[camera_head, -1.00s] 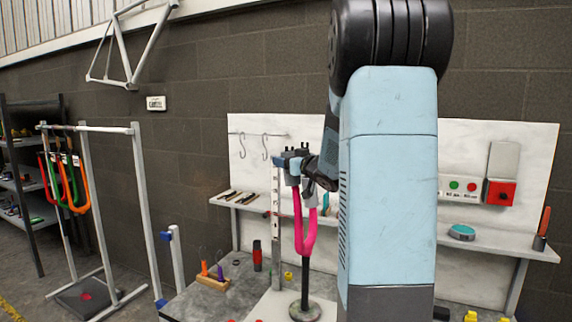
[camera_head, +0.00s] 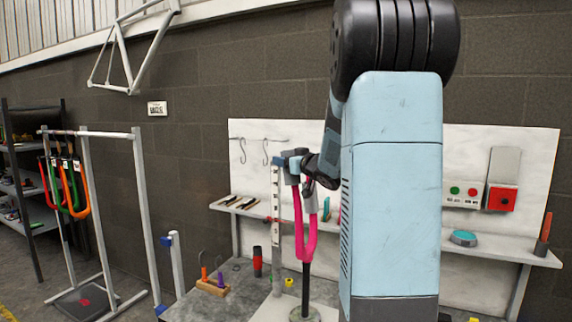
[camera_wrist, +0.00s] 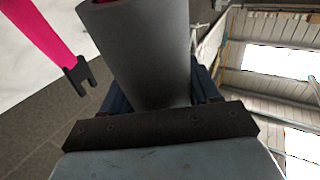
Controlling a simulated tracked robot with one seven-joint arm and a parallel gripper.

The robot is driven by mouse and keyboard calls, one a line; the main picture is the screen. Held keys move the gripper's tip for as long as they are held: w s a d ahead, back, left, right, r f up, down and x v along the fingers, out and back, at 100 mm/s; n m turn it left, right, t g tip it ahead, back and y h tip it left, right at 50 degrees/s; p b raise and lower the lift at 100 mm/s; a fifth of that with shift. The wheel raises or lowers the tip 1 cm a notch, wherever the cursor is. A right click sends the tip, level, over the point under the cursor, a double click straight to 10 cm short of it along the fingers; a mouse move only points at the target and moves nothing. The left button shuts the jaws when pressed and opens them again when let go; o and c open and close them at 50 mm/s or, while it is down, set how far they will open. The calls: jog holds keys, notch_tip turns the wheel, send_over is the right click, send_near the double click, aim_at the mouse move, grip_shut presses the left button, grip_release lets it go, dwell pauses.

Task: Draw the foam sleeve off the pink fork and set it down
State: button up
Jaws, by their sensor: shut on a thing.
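The pink fork (camera_head: 308,241) stands upside down on a black post (camera_head: 306,285), its legs pointing up.
A measuring upright (camera_head: 275,200) stands just left of the fork. Behind is a white board with a shelf (camera_head: 490,244). The bench (camera_head: 232,282) holds a wooden tool block (camera_head: 212,288) and a red-black bottle (camera_head: 257,262). A rack with several coloured forks (camera_head: 72,187) stands far left.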

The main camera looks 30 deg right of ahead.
jog(key=shift+w+r, duration=0.15)
jog(key=shift+r, duration=1.35)
jog(key=shift+r, duration=0.15)
jog(key=shift+w+a+r, duration=0.1)
jog(key=shift+r, duration=0.8)
jog(key=shift+w+a+r, duration=0.1)
jog(key=shift+r, duration=0.75)
jog(key=shift+r, duration=0.15)
jog(key=shift+r, duration=1.8)
jog(key=shift+r, duration=0.2)
jog(key=shift+r, duration=1.7)
jog(key=shift+r, duration=0.2)
jog(key=shift+s+a, duration=0.1)
jog(key=shift+a, duration=0.05)
